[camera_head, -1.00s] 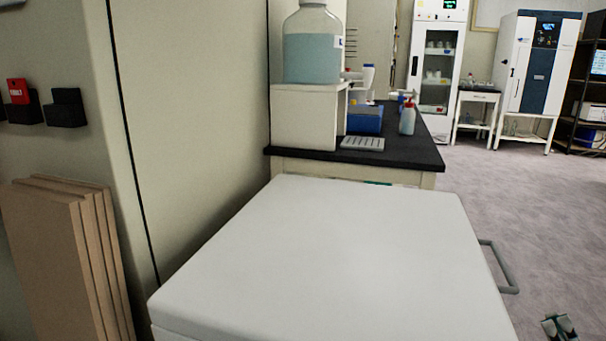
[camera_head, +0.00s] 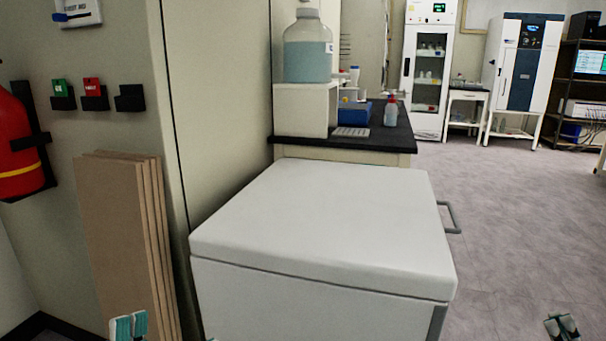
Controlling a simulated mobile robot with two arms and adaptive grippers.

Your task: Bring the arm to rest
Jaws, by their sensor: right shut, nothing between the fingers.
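My right gripper (camera_head: 562,327) shows at the bottom right edge, over the grey floor. It is shut and empty, and clear of other things. Most of both arms is out of view.
A white chest with a closed lid (camera_head: 320,215) and a side handle (camera_head: 452,217) stands in the middle. Brown boards (camera_head: 120,220) and a fire extinguisher (camera_head: 18,150) are at the left. A black-topped bench (camera_head: 375,143) stands behind the chest. Floor (camera_head: 520,220) is free at the right.

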